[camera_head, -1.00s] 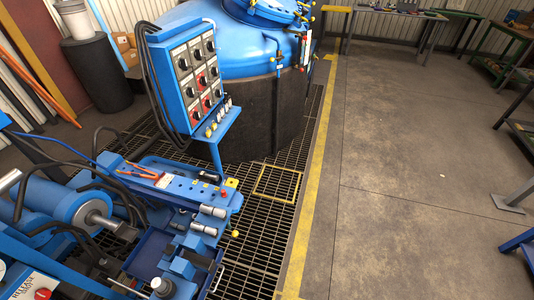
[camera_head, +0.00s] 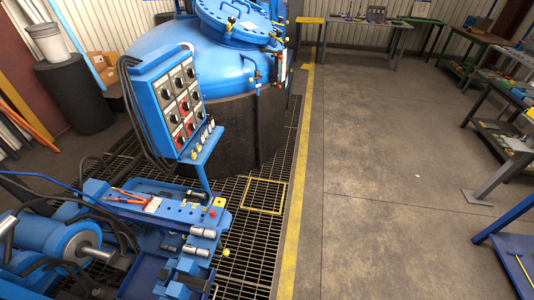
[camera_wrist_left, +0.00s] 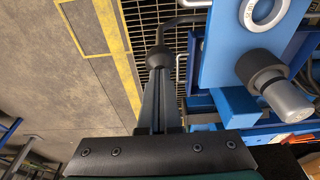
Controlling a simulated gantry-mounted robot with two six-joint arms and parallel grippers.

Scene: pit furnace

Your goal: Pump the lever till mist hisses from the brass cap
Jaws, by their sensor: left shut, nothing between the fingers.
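My left gripper (camera_wrist_left: 158,88) shows in the left wrist view. Its two dark fingers are together and empty. A dark rounded knob (camera_wrist_left: 159,56) with a bent grey rod lies at the fingertips; I cannot tell whether they touch, or whether it is the lever. Right of it, a grey cylinder with a black collar (camera_wrist_left: 280,90) stands on a blue plate (camera_wrist_left: 226,62). In the head view, the blue machine (camera_head: 166,209) is at lower left, with several small fittings. I cannot single out the brass cap, and I see no mist. Neither gripper shows in the head view.
A blue control panel (camera_head: 176,97) stands behind the machine, before a large blue-lidded vessel (camera_head: 215,58). Dark floor grating (camera_head: 238,236) borders a yellow line (camera_head: 298,190). The concrete floor (camera_head: 380,130) to the right is open, with workbenches along the far and right edges.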

